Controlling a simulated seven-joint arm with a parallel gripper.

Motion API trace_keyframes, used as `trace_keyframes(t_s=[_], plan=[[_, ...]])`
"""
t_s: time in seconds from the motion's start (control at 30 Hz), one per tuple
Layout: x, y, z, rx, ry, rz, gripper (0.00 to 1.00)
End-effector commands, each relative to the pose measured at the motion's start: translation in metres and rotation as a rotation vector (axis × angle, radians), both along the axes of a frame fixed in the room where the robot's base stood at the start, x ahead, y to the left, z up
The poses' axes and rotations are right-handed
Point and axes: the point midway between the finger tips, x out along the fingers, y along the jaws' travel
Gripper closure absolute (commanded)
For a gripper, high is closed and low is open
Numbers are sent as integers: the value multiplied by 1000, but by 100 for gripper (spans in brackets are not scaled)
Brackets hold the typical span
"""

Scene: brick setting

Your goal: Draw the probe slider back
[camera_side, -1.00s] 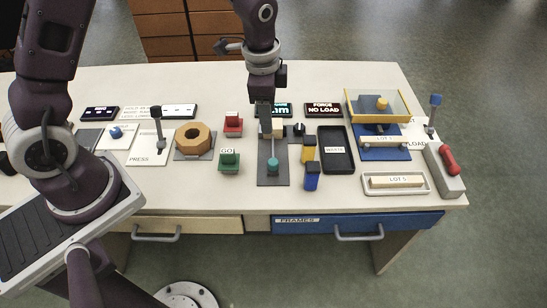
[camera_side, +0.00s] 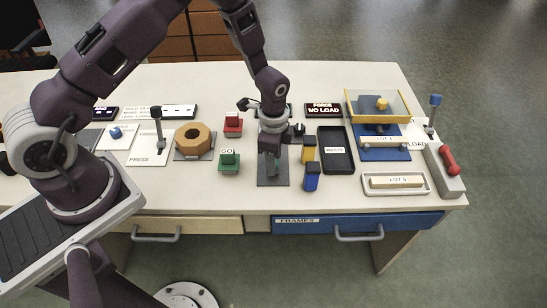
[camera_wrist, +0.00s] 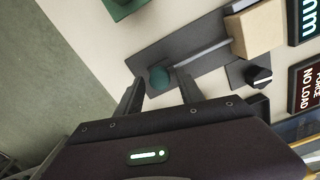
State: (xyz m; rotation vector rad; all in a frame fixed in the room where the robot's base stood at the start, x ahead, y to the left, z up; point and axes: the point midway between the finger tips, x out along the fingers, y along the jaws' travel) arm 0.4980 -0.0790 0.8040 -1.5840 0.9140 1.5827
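The probe slider shows in the wrist view as a dark grey plate (camera_wrist: 190,42) with a pale rod and a round teal knob (camera_wrist: 159,77) at its near end. A beige block (camera_wrist: 257,30) stands at the rod's far end. My gripper (camera_wrist: 157,86) is open, its two fingers on either side of the knob's line, with the knob just at or beyond the tips. No contact can be made out. In the side view my gripper (camera_side: 271,172) is low over the slider's plate (camera_side: 272,181) and hides most of the knob and rod.
A green block (camera_side: 229,161) labelled GO stands left of the plate. Yellow (camera_side: 308,149) and blue (camera_side: 312,177) blocks stand close on the right, before a black waste tray (camera_side: 336,150). A small black dial (camera_wrist: 259,76) sits beside the beige block. The table front is clear.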

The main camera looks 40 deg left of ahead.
Motion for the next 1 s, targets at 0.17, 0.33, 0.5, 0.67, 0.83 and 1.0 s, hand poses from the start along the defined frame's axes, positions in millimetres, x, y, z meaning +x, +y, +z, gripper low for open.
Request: trace_keyframes(t_s=[0.17, 0.33, 0.5, 0.67, 0.83, 1.0], plan=[[0, 0, 0, 0, 0, 1, 93], [0, 0, 0, 0, 0, 1, 100], [0, 0, 1, 0, 0, 1, 100], [0, 0, 1, 0, 0, 1, 100], [0, 0, 1, 1, 0, 1, 100], [0, 0, 1, 0, 0, 1, 100]])
